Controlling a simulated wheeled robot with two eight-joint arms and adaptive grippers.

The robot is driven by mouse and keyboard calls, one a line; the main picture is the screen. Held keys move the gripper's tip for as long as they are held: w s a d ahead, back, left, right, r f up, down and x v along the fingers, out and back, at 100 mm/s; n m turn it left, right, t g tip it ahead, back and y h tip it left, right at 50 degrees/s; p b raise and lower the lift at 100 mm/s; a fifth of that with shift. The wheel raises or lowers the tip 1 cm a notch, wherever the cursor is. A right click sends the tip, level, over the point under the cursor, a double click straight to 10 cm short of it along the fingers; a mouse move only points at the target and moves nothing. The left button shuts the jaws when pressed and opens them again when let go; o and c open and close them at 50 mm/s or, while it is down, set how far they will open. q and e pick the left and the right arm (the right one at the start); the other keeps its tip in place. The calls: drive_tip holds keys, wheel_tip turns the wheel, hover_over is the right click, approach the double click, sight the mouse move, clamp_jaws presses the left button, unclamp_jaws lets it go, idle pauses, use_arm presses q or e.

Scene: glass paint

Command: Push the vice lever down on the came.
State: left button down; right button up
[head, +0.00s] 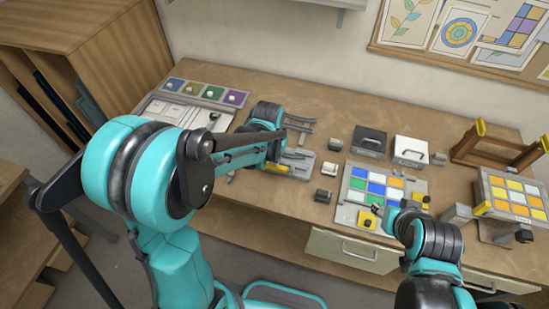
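A grey vice (299,161) stands on the workbench near the middle of the head view, with a yellow part (277,168) at its front that may be its lever. My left arm reaches over from the left, and its gripper (272,150) is beside the vice at its left. The arm links hide much of that gripper and the vice's left side, so contact and finger opening cannot be made out. I cannot make out the came for certain. My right gripper (385,212) is low at the right, over the front edge of the coloured glass panel; its finger opening is unclear.
The glass panel (351,197) lies right of the vice, with a yellow block (367,217) at its front. A black box (369,141) and a white box (411,151) stand behind. A wooden frame (486,149) and a tilted panel (513,197) are far right.

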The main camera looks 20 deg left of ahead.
use_arm(q)
drive_tip(key=shift+s+f, duration=0.1)
idle(0.3)
drive_tip(key=shift+s+f+t+b, duration=0.15)
drive_tip(key=shift+s+t+b, duration=0.2)
drive_tip(key=shift+t, duration=0.05)
drive_tip(key=shift+s+f, duration=0.15)
drive_tip(key=shift+s, duration=0.05)
drive_tip(key=shift+s+f+t+b, duration=0.1)
drive_tip(key=shift+s+t+b, duration=0.2)
drive_tip(key=shift+t+b, duration=0.15)
drive_tip(key=s+f+t+b, duration=0.2)
drive_tip(key=s+f+b, duration=0.1)
drive_tip(key=b, duration=0.1)
drive_tip(key=s+f+t+b, duration=0.2)
drive_tip(key=f+b, duration=0.1)
drive_tip(key=b, duration=0.1)
drive_tip(key=shift+s+a+f, duration=0.1)
drive_tip(key=shift+s+f, duration=0.25)
drive_tip(key=shift+s, duration=0.05)
drive_tip(key=shift+s+f+b, duration=0.2)
drive_tip(key=shift+f+b, duration=0.35)
drive_tip(key=shift+s+f+b, duration=0.2)
drive_tip(key=shift+f+b, duration=0.3)
drive_tip(key=shift+b, duration=0.05)
